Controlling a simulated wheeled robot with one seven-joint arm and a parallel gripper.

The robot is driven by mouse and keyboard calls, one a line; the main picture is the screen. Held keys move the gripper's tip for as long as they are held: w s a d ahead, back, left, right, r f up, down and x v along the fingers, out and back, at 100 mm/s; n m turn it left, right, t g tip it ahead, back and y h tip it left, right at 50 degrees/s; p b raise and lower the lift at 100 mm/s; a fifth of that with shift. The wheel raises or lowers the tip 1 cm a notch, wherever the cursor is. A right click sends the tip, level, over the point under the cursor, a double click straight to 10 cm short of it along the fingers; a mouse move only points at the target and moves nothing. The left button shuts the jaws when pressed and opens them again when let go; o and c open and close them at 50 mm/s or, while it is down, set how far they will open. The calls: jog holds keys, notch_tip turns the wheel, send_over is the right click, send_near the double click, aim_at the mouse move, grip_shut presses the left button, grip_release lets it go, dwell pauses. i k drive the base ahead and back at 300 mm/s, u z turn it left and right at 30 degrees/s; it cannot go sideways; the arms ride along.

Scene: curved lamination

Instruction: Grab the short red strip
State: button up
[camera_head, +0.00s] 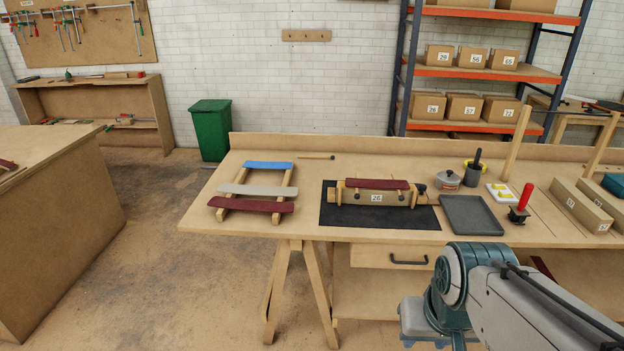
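Two dark red curved strips are in view. One red strip (252,204) lies across the front of a small wooden rack (276,216) on the left of the workbench. The other red strip (376,184) lies on top of a wooden form labelled 26 (350,197), and it looks somewhat shorter in the picture. A cream strip (252,190) and a blue strip (268,165) lie behind the first on the rack. My arm shows at the lower right, in front of the bench, apart from both red strips. I cannot see my gripper's fingers.
The form stands on a black mat (335,216). To its right are a grey tray (470,214), a lidded pot (447,180), a red-handled tool (524,198) and wooden blocks (580,205). A wooden post (515,143) rises behind them. The bench between rack and mat is bare.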

aim_at(355, 182)
jog(key=z, duration=0.05)
jog(key=i, duration=1.7)
jog(key=u, duration=0.05)
